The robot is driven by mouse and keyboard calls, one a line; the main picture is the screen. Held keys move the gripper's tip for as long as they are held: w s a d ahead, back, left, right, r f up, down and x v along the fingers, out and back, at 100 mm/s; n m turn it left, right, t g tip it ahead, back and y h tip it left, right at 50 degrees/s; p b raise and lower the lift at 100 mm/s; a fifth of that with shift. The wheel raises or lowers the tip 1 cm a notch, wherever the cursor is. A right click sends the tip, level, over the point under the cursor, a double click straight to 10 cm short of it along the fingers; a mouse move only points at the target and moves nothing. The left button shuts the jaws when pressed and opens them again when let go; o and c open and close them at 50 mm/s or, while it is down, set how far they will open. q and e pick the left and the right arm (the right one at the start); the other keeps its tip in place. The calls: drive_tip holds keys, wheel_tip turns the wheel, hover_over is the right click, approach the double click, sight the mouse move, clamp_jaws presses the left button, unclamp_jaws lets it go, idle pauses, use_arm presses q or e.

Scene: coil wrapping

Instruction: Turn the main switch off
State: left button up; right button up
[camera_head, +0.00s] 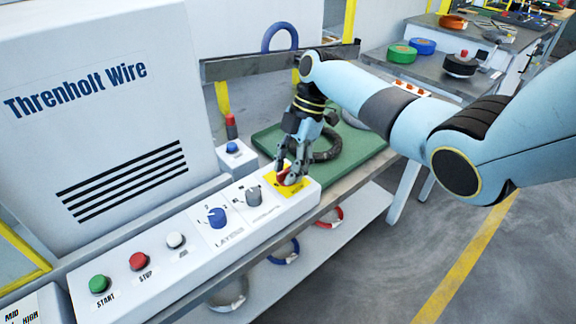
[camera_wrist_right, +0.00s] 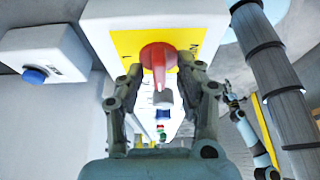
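The main switch (camera_wrist_right: 158,58) is a red rotary handle on a yellow plate (camera_wrist_right: 128,42), at the right end of the white control panel (camera_head: 205,240). In the head view the red handle (camera_head: 282,178) is partly hidden by my right gripper (camera_head: 290,179), which reaches down over it. In the right wrist view the fingers stand apart, one on each side of the handle, with a small gap at the right finger. Contact at the left finger is unclear. The markings on the plate are mostly hidden.
The panel also carries a green START button (camera_head: 99,284), a red STOP button (camera_head: 138,261), a white button (camera_head: 176,240), a blue knob (camera_head: 217,217) and a grey knob (camera_head: 253,193). A blue button box (camera_head: 236,155) and a green mat (camera_head: 262,138) with a dark coil (camera_head: 328,145) are close behind.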

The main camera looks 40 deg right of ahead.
drive_tip(key=v, duration=1.2)
